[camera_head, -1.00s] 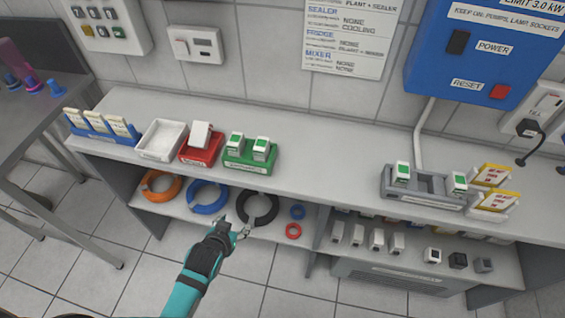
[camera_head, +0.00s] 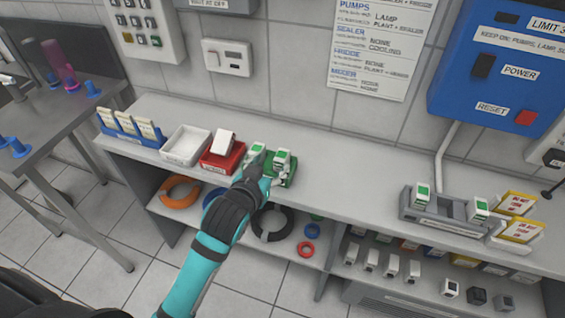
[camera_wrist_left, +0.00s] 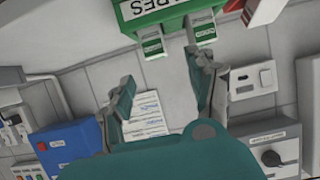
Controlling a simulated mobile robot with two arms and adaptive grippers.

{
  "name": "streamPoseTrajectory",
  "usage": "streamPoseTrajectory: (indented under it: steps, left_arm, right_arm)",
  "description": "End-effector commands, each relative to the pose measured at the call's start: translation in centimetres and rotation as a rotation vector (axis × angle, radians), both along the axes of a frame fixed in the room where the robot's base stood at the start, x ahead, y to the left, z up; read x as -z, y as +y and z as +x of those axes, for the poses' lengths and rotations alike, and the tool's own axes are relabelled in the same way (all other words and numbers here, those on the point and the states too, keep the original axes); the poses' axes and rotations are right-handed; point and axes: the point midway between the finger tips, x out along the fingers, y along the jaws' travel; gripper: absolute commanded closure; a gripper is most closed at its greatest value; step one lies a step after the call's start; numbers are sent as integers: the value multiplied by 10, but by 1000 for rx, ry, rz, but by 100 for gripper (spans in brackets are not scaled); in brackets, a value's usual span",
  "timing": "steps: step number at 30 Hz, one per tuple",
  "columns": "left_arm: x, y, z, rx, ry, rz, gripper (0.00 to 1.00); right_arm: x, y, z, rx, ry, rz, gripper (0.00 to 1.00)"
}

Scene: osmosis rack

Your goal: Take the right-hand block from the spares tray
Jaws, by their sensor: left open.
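The green spares tray (camera_head: 273,177) stands on the shelf, partly hidden by my left gripper. It holds two white blocks with green tops. The right-hand block (camera_head: 282,158) shows clear of my arm, and the left-hand block (camera_head: 257,151) is just behind the gripper. My left gripper (camera_head: 264,168) is open at the tray's front. In the left wrist view, turned over, the tray (camera_wrist_left: 160,8) is at the top, with the right-hand block (camera_wrist_left: 152,43) and left-hand block (camera_wrist_left: 204,29). The open fingers (camera_wrist_left: 166,74) are near the blocks, holding nothing. My right gripper is not in view.
A red tray (camera_head: 222,164) with a white block stands left of the green tray, beside a white tray (camera_head: 186,146). A grey rack (camera_head: 440,218) with two blocks is far right. The shelf top between is clear. Cable coils lie below.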

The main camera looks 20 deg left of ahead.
Motion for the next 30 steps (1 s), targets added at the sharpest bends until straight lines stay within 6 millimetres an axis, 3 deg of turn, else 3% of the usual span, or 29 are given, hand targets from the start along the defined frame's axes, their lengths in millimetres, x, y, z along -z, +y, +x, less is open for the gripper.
streamPoseTrajectory:
  steps: [3,11,21,30]
  left_arm:
    - [7,-1,19,0,0,0,42]
    - [15,-2,36,1,0,0,42]
    - [33,-7,75,0,0,1,42]
    - [36,-7,78,1,0,0,44]
  right_arm:
    - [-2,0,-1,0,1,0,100]
    - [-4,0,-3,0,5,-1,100]
    - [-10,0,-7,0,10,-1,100]
    - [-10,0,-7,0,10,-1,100]
